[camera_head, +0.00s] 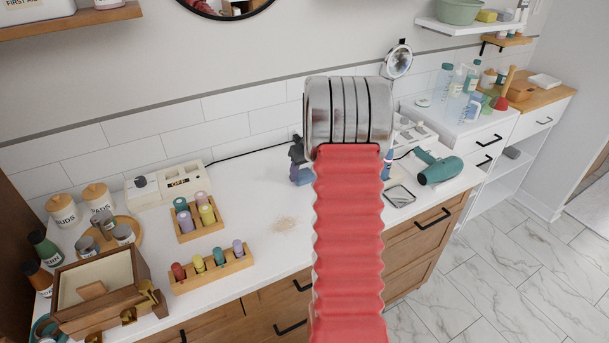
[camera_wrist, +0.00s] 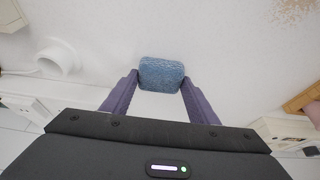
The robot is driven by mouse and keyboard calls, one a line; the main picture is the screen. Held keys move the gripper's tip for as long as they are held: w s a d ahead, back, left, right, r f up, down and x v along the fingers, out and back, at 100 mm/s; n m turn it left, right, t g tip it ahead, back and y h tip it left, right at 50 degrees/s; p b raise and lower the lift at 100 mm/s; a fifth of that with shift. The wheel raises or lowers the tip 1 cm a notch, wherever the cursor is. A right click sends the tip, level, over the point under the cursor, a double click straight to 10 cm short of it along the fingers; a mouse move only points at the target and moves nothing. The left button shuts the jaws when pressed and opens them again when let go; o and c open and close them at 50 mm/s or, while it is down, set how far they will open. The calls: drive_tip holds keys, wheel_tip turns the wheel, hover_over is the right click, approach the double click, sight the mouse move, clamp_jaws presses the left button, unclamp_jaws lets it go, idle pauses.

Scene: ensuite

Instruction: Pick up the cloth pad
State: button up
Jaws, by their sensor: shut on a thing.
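The cloth pad (camera_wrist: 161,74) is a small blue, textured pad with rounded corners. It shows in the wrist view between the tips of the two purple fingers of my gripper (camera_wrist: 160,82), which are shut on it at its left and right sides. The white countertop is behind the pad; I cannot tell whether the pad touches it.
A brown powdery patch (camera_head: 284,224) lies on the counter. Wooden racks of coloured bottles (camera_head: 212,269) and a wooden box (camera_head: 103,287) stand left. A teal hair dryer (camera_head: 439,168) and a small dark-framed tray (camera_head: 399,196) lie right. The counter around the patch is clear.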

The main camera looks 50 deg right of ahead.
wheel_tip(320, 180, up, 10)
idle(0.6)
drive_tip(key=o, duration=0.4)
drive_tip(key=c, duration=0.3)
drive_tip(key=shift+s, duration=0.1)
